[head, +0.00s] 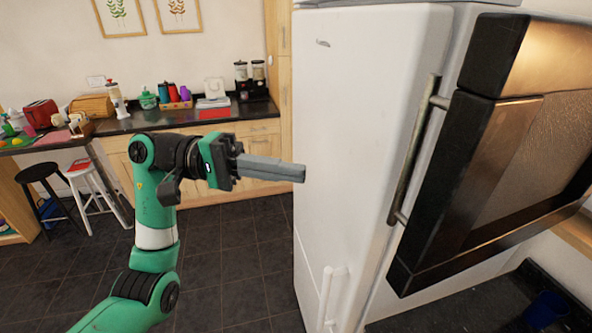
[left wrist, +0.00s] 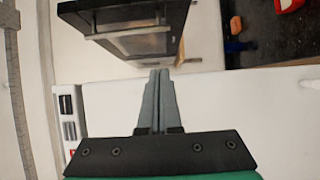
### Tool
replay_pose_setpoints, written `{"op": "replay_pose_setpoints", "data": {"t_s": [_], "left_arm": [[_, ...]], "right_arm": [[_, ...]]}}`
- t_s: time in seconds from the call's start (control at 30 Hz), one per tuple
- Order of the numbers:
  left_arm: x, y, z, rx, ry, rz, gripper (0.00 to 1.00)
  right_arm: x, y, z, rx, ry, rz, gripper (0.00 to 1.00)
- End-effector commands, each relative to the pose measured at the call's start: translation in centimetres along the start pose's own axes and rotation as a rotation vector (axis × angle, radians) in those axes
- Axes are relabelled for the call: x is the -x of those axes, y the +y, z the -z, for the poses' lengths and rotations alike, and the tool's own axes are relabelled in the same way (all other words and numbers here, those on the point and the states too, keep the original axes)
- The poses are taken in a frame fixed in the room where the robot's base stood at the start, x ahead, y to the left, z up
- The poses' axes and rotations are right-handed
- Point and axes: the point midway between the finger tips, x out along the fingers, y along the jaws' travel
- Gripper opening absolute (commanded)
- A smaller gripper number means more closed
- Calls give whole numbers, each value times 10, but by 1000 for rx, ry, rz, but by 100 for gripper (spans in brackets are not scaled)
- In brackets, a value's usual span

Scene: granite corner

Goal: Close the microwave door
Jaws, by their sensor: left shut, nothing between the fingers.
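The microwave is dark with a copper-toned front and hangs at the right of the head view. Its door (head: 462,183) has a glass window and a metal bar handle (head: 415,150) on its left side. I cannot tell exactly how far the door stands open. In the left wrist view the microwave door (left wrist: 145,44) is at the top, beyond my fingertips. My left gripper (head: 303,173) is shut and empty, pointing right in front of the white fridge, left of and apart from the handle. Its shut fingers also show in the left wrist view (left wrist: 158,74). My right gripper is not in view.
The tall white fridge (head: 365,110) stands left of the microwave. A dark counter (head: 150,120) with jars and small appliances runs along the back wall. Two stools (head: 90,185) stand at the left. The tiled floor (head: 240,265) is clear.

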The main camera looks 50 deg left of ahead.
Motion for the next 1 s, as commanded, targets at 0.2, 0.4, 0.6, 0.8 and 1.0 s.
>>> {"op": "replay_pose_setpoints", "data": {"t_s": [0.2, 0.4, 0.6, 0.8, 1.0], "left_arm": [[-48, 4, -2, 1, -7, -1, 0], [-87, 4, -8, -1, -5, -1, 0], [-104, 2, -26, 0, -4, -1, 0], [-107, 1, -29, 1, -1, -2, 0], [-107, 1, -29, 0, -2, -2, 0]], "right_arm": [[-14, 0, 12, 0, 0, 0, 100], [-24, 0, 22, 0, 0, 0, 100], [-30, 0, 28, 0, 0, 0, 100], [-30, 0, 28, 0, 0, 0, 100], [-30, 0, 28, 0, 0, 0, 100]]}}
